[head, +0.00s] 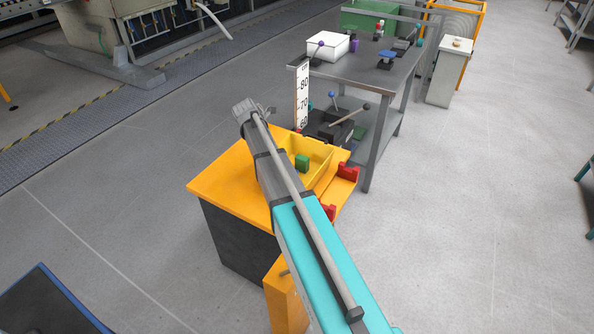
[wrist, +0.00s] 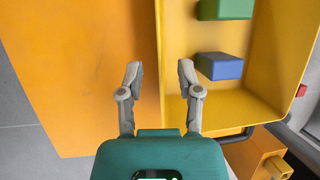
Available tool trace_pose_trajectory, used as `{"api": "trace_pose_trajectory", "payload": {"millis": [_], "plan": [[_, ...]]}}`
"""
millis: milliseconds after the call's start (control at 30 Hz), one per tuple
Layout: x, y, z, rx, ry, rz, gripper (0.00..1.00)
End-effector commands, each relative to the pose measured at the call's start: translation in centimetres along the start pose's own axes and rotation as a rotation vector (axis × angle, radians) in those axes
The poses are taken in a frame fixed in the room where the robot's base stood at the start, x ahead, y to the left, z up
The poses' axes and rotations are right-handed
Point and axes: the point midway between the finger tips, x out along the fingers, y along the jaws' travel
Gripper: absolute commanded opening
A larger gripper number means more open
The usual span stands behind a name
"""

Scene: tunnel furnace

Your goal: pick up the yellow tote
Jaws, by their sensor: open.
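The yellow tote (head: 321,155) stands on an orange-topped cabinet (head: 217,187) in the head view, partly covered by my arm. A green block (head: 302,162) lies in it. In the wrist view the tote (wrist: 240,108) is at the upper right, open side up, holding the green block (wrist: 224,9) and a blue block (wrist: 219,66). My gripper (wrist: 160,76) is open and empty. Its left finger shows over the orange top, its right finger over the tote's left wall, with the tote's left edge between them. Its height above the rim cannot be told.
Red brackets (head: 347,173) are beside the tote on the right. A white upright scale (head: 302,97) stands behind it. A grey workbench (head: 367,75) with a white box (head: 328,46) and small tools is beyond.

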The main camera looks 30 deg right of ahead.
Motion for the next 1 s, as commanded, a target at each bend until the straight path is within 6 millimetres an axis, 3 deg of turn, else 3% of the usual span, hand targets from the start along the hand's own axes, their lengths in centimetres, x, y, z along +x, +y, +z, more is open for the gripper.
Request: {"api": "trace_pose_trajectory", "payload": {"millis": [600, 1000], "plan": [[4.5, 0.1, -0.2, 0.0, 0.0, 0.0, 0.46], [5.1, 0.0, -0.1, 0.0, -0.001, 0.0, 0.46]]}}
